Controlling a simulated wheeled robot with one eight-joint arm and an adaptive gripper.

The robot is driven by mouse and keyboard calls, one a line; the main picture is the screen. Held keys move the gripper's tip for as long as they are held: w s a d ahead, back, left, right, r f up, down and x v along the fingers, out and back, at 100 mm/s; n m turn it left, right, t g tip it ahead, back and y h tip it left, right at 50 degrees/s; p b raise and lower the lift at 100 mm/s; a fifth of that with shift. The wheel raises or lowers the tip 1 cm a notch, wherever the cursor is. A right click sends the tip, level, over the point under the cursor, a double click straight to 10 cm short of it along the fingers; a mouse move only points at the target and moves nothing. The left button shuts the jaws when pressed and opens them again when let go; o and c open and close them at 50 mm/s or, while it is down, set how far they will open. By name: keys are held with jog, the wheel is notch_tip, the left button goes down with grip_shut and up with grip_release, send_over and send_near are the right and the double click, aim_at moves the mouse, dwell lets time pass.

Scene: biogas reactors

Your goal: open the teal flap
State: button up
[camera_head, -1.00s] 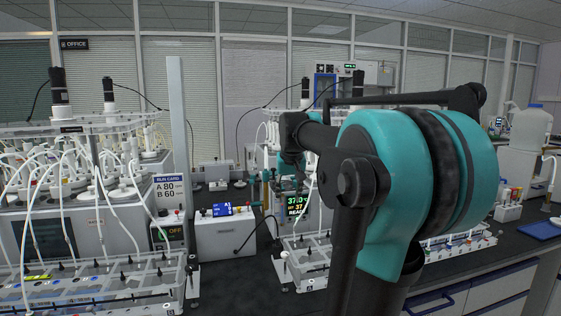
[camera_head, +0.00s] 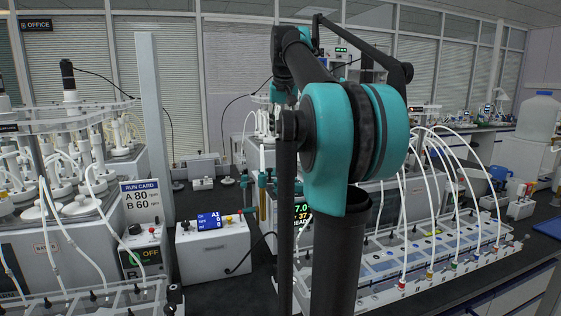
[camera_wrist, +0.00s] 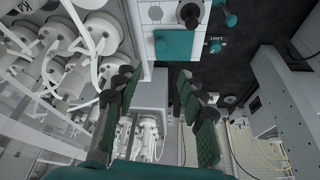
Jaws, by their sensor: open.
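A small teal rectangular panel (camera_wrist: 174,45), which looks like the flap, shows at the upper middle of the wrist view. It lies flat at the edge of a white housing (camera_wrist: 150,14) beside a black knob (camera_wrist: 190,12). I cannot clearly pick it out in the head view. My gripper (camera_wrist: 152,80) is open and empty in the wrist view. Its two green-padded fingers point toward the panel and appear apart from it. In the head view my teal and black arm (camera_head: 350,135) covers the middle, and I cannot make out the gripper there.
White-capped vessels with tubes (camera_wrist: 90,35) crowd the left of the wrist view. Teal knobs (camera_wrist: 222,18) sit right of the housing. In the head view stand a RUN CARD sign (camera_head: 141,200), a white box with a blue display (camera_head: 212,245) and a tubed rack (camera_head: 430,255).

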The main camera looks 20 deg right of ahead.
aim_at(281, 165)
jog(key=x, duration=1.4)
grip_shut()
